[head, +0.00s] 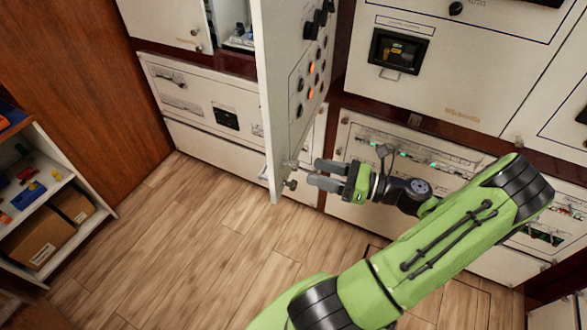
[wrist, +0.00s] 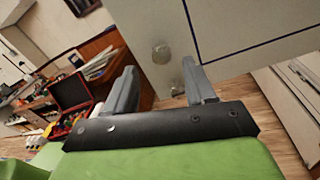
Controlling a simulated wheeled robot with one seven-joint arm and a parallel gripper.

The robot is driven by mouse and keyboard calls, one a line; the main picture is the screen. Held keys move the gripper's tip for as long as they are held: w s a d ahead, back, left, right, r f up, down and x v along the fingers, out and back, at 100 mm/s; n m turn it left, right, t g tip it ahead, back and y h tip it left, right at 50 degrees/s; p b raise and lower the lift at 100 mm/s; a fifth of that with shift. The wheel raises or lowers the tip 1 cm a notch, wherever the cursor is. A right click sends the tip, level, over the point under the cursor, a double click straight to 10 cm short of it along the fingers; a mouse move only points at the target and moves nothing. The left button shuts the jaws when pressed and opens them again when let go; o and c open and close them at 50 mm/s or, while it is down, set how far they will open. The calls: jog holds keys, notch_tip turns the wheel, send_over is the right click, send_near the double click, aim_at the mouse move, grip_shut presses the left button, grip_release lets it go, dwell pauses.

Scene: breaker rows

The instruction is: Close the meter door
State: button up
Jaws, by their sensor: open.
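The meter door (head: 297,90) is a tall cream panel swung open, standing out from the cabinet, with dark knobs and orange lights on its face. Its lower end has small round knobs near the edge. My gripper (head: 316,173) is open, with its fingers pointing left at the door's lower corner. In the wrist view the door (wrist: 232,30) fills the upper right. A round knob (wrist: 161,53) on it shows between the fingers of my gripper (wrist: 160,90). I cannot tell whether a finger touches the door.
The open compartment (head: 235,35) is behind the door on the left. Cream cabinet fronts (head: 430,75) stand to the right. A shelf with boxes (head: 50,205) is at the far left. The wooden floor (head: 190,240) below is clear. The wrist view shows a red toolbox (wrist: 75,95).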

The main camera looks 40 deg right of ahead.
aim_at(298, 166)
jog(key=x, duration=0.6)
jog(key=shift+w+a+b, duration=0.15)
jog(key=shift+w+b, duration=0.25)
grip_shut()
